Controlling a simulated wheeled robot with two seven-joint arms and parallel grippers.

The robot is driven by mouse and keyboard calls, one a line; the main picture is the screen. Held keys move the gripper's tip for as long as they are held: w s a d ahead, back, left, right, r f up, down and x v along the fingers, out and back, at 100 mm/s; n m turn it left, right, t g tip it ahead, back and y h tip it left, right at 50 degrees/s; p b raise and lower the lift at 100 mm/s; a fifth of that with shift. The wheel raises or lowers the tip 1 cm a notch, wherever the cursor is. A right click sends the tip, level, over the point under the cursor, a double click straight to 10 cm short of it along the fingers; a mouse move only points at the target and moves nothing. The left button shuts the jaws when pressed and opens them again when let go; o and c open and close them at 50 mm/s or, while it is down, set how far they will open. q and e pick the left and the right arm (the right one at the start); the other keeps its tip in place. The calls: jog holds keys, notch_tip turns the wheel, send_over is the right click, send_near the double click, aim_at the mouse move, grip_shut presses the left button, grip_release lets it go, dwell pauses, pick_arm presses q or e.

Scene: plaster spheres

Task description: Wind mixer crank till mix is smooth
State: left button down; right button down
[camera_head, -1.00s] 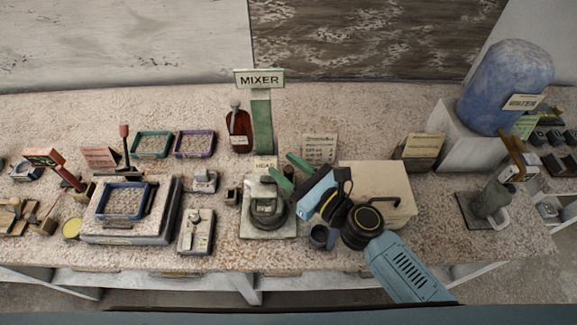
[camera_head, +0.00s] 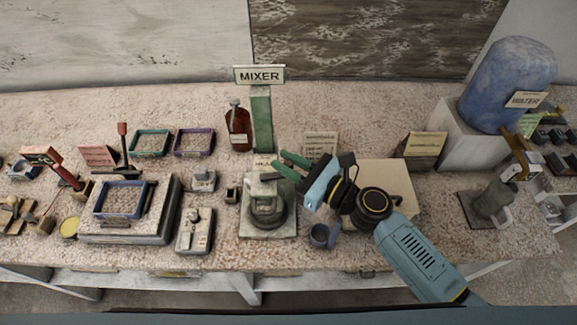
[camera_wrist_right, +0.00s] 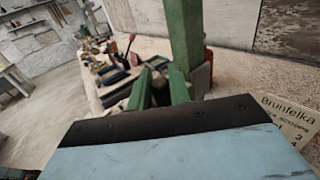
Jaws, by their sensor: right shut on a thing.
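The mixer has a green post (camera_head: 262,125) under a MIXER sign (camera_head: 259,75) and a pale base plate (camera_head: 250,228). On the base stands a bowl with a dark round rim (camera_head: 268,222); its contents cannot be made out. My right gripper (camera_head: 279,163) reaches in from the right at the mixer head, in front of the post. In the right wrist view its green fingers (camera_wrist_right: 160,92) are shut on a dark upright knob (camera_wrist_right: 160,90), which looks like the crank's grip. The rest of the crank is mostly hidden. My left gripper is not in view.
A brown bottle (camera_head: 238,130) stands left of the post. A small dark cup (camera_head: 320,235) and a beige box (camera_head: 385,180) sit near my right wrist. A card (camera_head: 320,145) stands behind the gripper. Trays and a blue water tank (camera_head: 508,85) lie farther off.

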jog(key=shift+w+f+n+g+y+b, duration=0.15)
jog(key=shift+w+n+g+y+b, duration=0.3)
jog(key=shift+g, duration=0.25)
jog(key=w+a+n+g+b, duration=0.1)
jog(key=n+g+b, duration=0.2)
jog(key=g+b, duration=0.1)
jog(key=w+a+n+g+y+b, duration=0.1)
jog(key=n+g+b, duration=0.2)
jog(key=g+b, duration=0.1)
jog(key=w+n+g+y+b, duration=0.1)
jog(key=n+g+b, duration=0.2)
jog(key=g, duration=0.3)
jog(key=shift+w+a+f+n+b, duration=0.1)
jog(key=shift+a+n+b, duration=0.15)
jog(key=shift+a+b, duration=0.25)
jog(key=shift+w+a+r+n+g+h+b, duration=0.15)
jog(key=shift+n+g+h+b, duration=0.25)
jog(key=shift+g+b, duration=0.3)
jog(key=shift+s+a+r+n+g+h+b, duration=0.1)
jog(key=shift+n+g+h+b, duration=0.05)
jog(key=shift+n+g+b, duration=0.45)
jog(key=c, duration=1.5)
grip_release()
jog(key=shift+o, duration=0.8)
jog(key=shift+r, duration=0.1)
